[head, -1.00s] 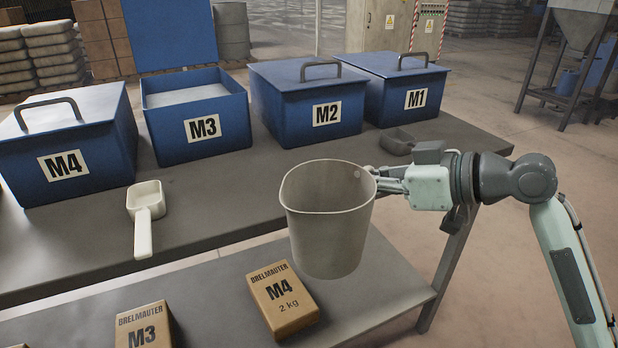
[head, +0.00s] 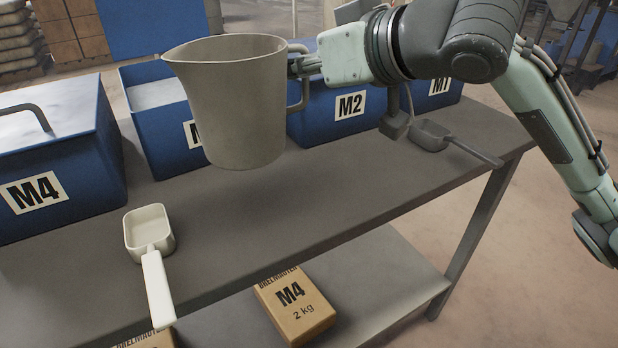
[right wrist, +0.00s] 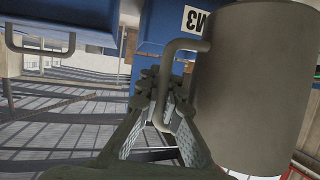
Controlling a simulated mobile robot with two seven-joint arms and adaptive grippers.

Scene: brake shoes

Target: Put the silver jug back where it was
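The silver jug (head: 232,105) hangs upright in the air over the grey table, in front of the M3 and M2 boxes. It looks dull grey with a spout on the left. My right gripper (head: 300,66) is shut on the jug's handle. In the right wrist view the fingers (right wrist: 168,100) close around the handle, and the jug's body (right wrist: 250,85) fills the right side. The jug covers part of the M3 label. My left gripper is not in view.
A white scoop (head: 150,240) lies at the table's front left, and a dark grey scoop (head: 432,137) lies at the right. Blue boxes M4 (head: 60,160), M3 (head: 150,135) and M2 (head: 345,130) line the back. The mid-front tabletop (head: 270,215) is clear.

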